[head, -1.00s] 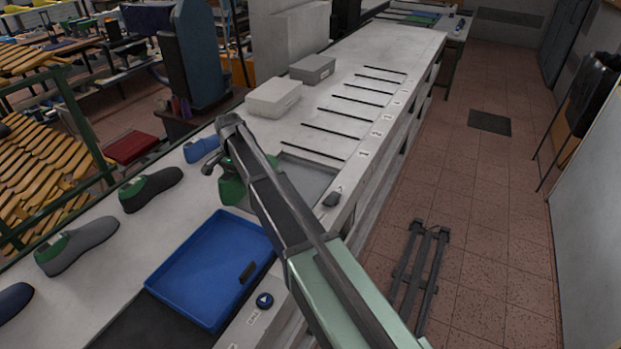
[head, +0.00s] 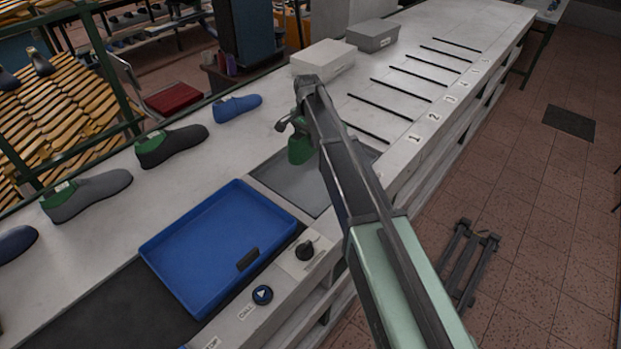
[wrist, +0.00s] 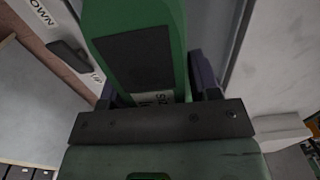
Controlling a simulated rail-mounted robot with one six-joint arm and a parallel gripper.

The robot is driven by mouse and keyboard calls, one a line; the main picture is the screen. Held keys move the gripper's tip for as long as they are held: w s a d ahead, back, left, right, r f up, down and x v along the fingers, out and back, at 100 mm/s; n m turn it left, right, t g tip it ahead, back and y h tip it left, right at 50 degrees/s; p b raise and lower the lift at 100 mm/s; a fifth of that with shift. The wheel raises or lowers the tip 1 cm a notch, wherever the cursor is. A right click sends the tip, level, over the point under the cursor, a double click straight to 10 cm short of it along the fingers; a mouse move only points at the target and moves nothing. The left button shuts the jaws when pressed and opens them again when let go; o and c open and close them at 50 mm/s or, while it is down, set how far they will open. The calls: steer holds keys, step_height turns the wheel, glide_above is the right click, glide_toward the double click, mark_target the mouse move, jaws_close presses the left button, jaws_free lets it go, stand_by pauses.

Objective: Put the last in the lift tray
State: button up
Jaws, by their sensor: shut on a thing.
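My gripper (head: 297,128) is shut on a green last (head: 300,150). In the wrist view, the last (wrist: 172,25) fills the top middle between the two fingers, with a dark patch and a partly covered white label facing the camera. In the head view, the last appears over the far-left part of a grey tray (head: 290,190) set into the bench. My arm covers the tray's right part. Whether the last touches the tray cannot be told.
A blue tray (head: 180,245) lies nearer, on a dark strip. Shoes, including a blue one (head: 238,107), line the left side. A white box (head: 322,58) and grey box (head: 371,35) stand behind.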

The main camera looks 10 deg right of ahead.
step_height(320, 180, down, 12)
steer(key=b, duration=1)
steer(key=shift+f, duration=0.25)
steer(key=shift+r, duration=0.25)
steer(key=shift+f, duration=0.15)
steer(key=o, duration=1.5)
steer(key=shift+c, duration=0.2)
